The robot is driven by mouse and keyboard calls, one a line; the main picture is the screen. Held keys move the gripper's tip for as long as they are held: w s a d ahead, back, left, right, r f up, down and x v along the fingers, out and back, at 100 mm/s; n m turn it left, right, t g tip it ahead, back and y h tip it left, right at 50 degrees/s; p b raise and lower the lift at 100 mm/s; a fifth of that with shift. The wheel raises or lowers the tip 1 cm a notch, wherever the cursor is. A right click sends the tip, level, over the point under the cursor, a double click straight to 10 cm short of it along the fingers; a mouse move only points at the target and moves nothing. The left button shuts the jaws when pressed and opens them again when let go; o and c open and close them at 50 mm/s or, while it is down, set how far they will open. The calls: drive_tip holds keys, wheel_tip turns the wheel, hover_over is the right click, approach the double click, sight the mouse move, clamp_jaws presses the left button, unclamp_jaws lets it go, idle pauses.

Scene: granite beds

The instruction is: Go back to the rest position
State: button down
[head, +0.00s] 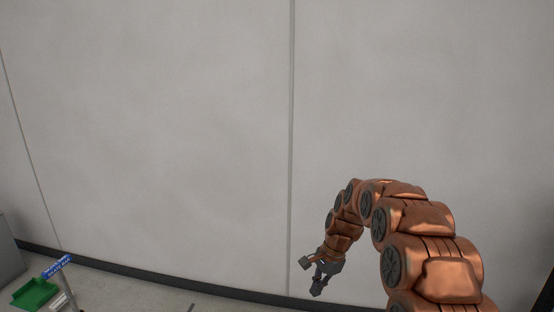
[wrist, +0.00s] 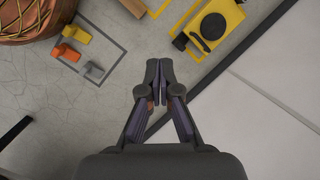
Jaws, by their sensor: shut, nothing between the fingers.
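My gripper (head: 318,284) hangs at the end of my bent copper-coloured arm, in the lower right of the head view, in front of the grey wall. It points down. In the wrist view my gripper (wrist: 159,72) has its dark fingertips together with nothing between them. Bare grey floor (wrist: 120,95) lies beneath it, and the fingers touch nothing that I can see.
The panelled wall (head: 150,130) fills the head view, with a dark skirting (head: 150,273). The wrist view shows a yellow device (wrist: 212,25) and small coloured blocks (wrist: 76,35) on the floor.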

drive_tip(key=s+r+n+p, duration=0.1)
drive_tip(key=s+r+p, duration=0.25)
drive_tip(key=r, duration=0.35)
drive_tip(key=s+r+n+p, duration=0.2)
drive_tip(key=s+r, duration=0.3)
drive_tip(key=r, duration=0.1)
drive_tip(key=s+d+r+n+h+p, duration=0.1)
drive_tip(key=s+d+r+n+p, duration=0.1)
drive_tip(key=s+r+p, duration=0.4)
drive_tip(key=s+d+r+n+h+p, duration=0.1)
drive_tip(key=s+d+r+n+p, duration=0.1)
drive_tip(key=s+r+p, duration=0.4)
drive_tip(key=s+d+r+n+g+h+p, duration=0.1)
drive_tip(key=s+r+n+p, duration=0.3)
drive_tip(key=s, duration=1.8)
wheel_tip(320, 180, up, 8)
drive_tip(key=d+p, duration=0.1)
drive_tip(key=p, duration=0.2)
drive_tip(key=shift+d, duration=0.4)
drive_tip(key=shift+f, duration=0.1)
